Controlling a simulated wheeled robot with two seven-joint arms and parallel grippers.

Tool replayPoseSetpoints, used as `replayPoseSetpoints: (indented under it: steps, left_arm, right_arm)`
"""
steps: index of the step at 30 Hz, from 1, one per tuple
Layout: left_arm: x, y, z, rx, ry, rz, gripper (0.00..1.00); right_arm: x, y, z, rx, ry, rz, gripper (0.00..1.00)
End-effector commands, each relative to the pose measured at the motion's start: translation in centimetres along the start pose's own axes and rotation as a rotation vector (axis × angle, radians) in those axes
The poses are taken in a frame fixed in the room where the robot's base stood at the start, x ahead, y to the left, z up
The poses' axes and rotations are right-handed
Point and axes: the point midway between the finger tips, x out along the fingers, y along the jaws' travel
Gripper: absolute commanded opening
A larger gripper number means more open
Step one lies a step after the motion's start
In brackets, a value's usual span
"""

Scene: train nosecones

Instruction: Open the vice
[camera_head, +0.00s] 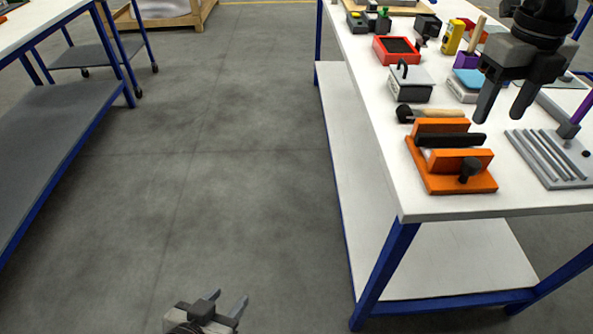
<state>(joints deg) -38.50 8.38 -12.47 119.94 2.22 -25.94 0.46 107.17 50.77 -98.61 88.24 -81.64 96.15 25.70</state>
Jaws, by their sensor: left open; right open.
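An orange vice (455,182) sits near the front left corner of the white workbench (440,204). It has two upright orange jaws, a dark piece between them and a black knob (470,169) on its front side. I cannot tell how wide the gap between its jaws is. My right gripper (502,116) hangs over the bench, pointing down, above and to the right of the vice and apart from it. Its fingers are open and empty. My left gripper (228,300) is low at the bottom of the view over the floor, open and empty, far from the bench.
A hammer (435,115) lies just behind the vice. A grey grooved plate (550,158) lies to its right. A red box (396,50), a grey box (410,84) and a yellow tool (453,37) stand further back. A second table (40,25) is at left; open floor lies between.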

Motion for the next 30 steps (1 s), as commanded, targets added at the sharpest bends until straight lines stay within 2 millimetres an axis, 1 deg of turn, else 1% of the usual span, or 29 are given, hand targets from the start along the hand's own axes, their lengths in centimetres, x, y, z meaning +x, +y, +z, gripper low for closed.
replayPoseSetpoints:
  steps: [1, 7, 9, 15, 26, 30]
  left_arm:
    - [0.1, 0.0, 0.1, 0.000, 0.000, 0.000, 0.43]
    - [0.1, 0.0, 0.2, 0.000, 0.000, 0.000, 0.43]
    - [0.1, 0.0, 0.2, -0.001, 0.000, 0.000, 0.43]
    - [0.2, 0.0, 0.2, -0.001, 0.000, 0.000, 0.43]
    - [0.2, 0.0, 0.3, -0.001, 0.000, 0.000, 0.43]
    - [0.2, 0.0, 0.3, -0.001, 0.001, 0.000, 0.43]
  right_arm:
    - [-1.0, 0.0, 0.1, 0.000, -0.004, 0.000, 0.52]
    - [-5.1, 0.1, 0.0, -0.002, -0.003, 0.001, 0.52]
    - [-3.7, 1.4, 0.2, -0.033, 0.006, 0.036, 0.52]
    - [-1.6, 4.8, 0.8, -0.101, 0.003, 0.137, 0.52]
    - [1.8, 11.2, 0.9, -0.203, 0.005, 0.337, 0.52]
    - [2.9, 13.9, 0.7, -0.235, 0.007, 0.426, 0.52]
